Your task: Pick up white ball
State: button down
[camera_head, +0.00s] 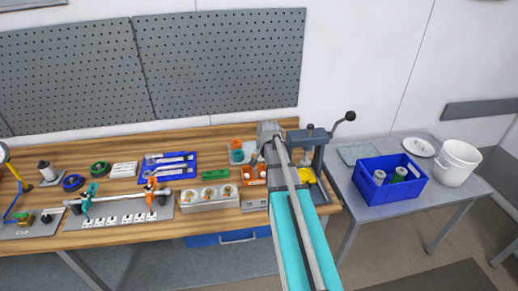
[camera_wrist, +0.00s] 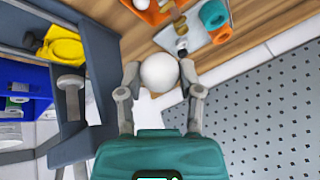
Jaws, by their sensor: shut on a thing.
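The white ball (camera_wrist: 160,70) sits between the two grey fingers of my gripper (camera_wrist: 159,80) in the wrist view, with a fingertip on each side. My gripper is shut on it. In the head view my arm reaches over the right end of the wooden workbench (camera_head: 222,132), and the ball cannot be made out there.
A grey press (camera_head: 317,145) with a lever stands close to my arm, with a yellow object (camera_wrist: 62,47) on it. Orange holders (camera_head: 254,174) and a teal ring (camera_wrist: 214,15) are nearby. A blue crate (camera_head: 389,193) and white bucket (camera_head: 457,163) stand on the right table.

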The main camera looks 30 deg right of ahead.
jog(key=s+r+p, duration=0.2)
jog(key=s+r, duration=0.1)
jog(key=s, duration=0.4)
jog(key=shift+s+d, duration=0.15)
dwell(0.5)
notch_tip(320, 180, down, 8)
jog(key=b, duration=0.8)
jog(key=shift+f, duration=0.2)
jog(key=shift+d, duration=0.1)
